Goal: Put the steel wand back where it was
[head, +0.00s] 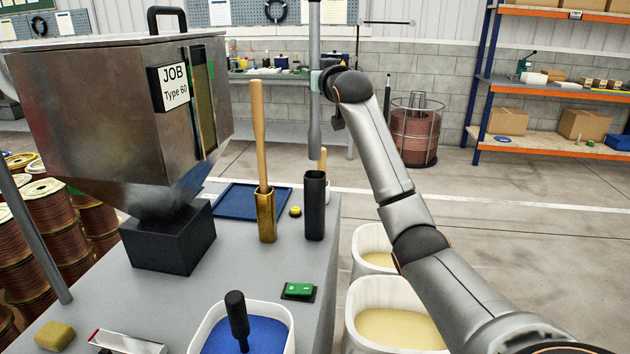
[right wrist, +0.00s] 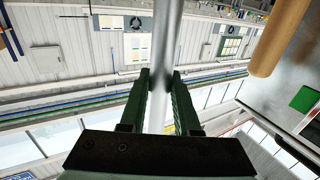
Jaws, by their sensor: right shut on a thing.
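The steel wand (head: 314,120) is a long grey rod that hangs upright. My right gripper (head: 319,82) is shut on it partway up. In the right wrist view the wand (right wrist: 164,45) runs between the two green fingers of the gripper (right wrist: 160,78). In the head view the wand's lower end shows just above the mouth of a tall black square holder (head: 315,210) on the grey table; the exact gap in depth cannot be told. A brass holder (head: 266,218) beside it carries a wooden stick (head: 259,130). My left gripper is not in view.
A steel hopper (head: 100,110) stands on the table's left. White bins (head: 360,295) stand right of the table.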

